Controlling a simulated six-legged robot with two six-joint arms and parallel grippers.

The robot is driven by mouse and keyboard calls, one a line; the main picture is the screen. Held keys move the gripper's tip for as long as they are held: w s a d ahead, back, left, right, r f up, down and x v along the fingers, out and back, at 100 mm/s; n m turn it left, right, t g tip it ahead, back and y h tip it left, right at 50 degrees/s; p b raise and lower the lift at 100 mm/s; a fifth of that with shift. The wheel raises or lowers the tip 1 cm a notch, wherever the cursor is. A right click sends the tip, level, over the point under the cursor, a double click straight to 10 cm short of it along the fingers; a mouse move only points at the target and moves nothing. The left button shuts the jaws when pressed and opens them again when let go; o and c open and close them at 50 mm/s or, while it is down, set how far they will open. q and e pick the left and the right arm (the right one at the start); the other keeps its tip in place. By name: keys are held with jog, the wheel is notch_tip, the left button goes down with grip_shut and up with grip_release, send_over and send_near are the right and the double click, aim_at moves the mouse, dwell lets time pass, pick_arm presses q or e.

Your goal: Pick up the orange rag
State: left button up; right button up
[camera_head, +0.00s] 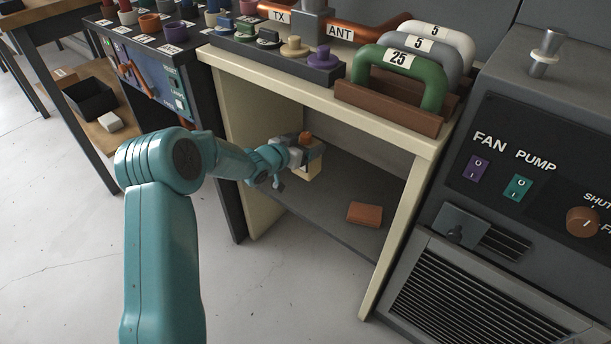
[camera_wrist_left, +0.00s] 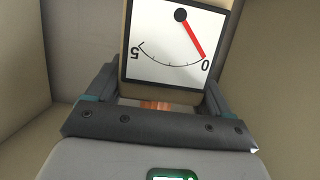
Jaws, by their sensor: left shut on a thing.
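The orange rag (camera_head: 365,214) looks like a small, flat, folded orange-brown block. It lies on the dark lower shelf of the cream bench, at the right. My left gripper (camera_head: 305,160) is inside the bench, above the shelf and up and to the left of the rag, apart from it. It is shut on a cream meter box with an orange part on top (camera_head: 305,137). In the left wrist view the meter (camera_wrist_left: 165,45) shows an upside-down white dial with a red needle near 0, between the fingers. The rag is not clearly seen there. My right gripper is out of view.
The cream bench (camera_head: 230,110) has side walls and a top around the shelf space. On top stand green, grey and white handles (camera_head: 400,62) on brown bases. A grey FAN/PUMP cabinet (camera_head: 540,130) stands at the right. The shelf around the rag is bare.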

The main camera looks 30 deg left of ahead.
aim_at(306, 167)
pick_arm(q)
notch_tip(306, 167, down, 5)
jog(key=shift+b, duration=0.6)
notch_tip(306, 167, down, 4)
jog(key=shift+f+b, duration=0.15)
jog(key=shift+b, duration=0.65)
jog(key=shift+r, duration=0.2)
jog(key=shift+f, duration=0.1)
